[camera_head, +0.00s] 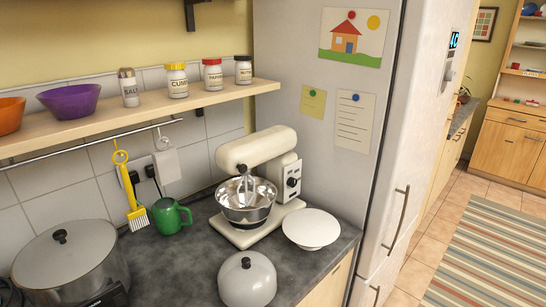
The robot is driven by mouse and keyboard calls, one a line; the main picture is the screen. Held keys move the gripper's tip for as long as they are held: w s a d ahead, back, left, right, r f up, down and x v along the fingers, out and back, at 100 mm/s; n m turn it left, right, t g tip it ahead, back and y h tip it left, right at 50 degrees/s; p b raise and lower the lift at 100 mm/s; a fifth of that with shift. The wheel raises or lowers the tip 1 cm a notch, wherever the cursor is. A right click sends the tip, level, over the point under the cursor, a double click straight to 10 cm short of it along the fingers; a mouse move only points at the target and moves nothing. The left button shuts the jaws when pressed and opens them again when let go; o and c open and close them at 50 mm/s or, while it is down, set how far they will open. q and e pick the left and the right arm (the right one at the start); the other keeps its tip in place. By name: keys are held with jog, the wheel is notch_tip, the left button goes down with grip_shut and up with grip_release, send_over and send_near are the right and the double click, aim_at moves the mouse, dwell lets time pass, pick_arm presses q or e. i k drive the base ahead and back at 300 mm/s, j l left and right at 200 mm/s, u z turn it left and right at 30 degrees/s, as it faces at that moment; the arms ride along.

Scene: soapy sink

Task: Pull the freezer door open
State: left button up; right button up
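A tall light-grey fridge-freezer (325,165) stands right of the counter. Its front faces right and shows at a steep angle. The upper door (425,130) carries a small lit display and a long bar handle (397,220). Below a seam is a lower door (372,285), with a handle (377,295) cut off by the bottom edge. Both doors look shut. I cannot tell for sure which one is the freezer door. Neither of my grippers is in view.
The counter holds a stand mixer (262,175), a white bowl (312,229), a lidded pot (65,262), a domed lid (247,280) and a green mug (170,216). A shelf (140,118) with jars runs above. Tiled floor and a striped rug (490,250) lie open at the right.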

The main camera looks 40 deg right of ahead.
aim_at(373, 292)
jog(key=z, duration=2.3)
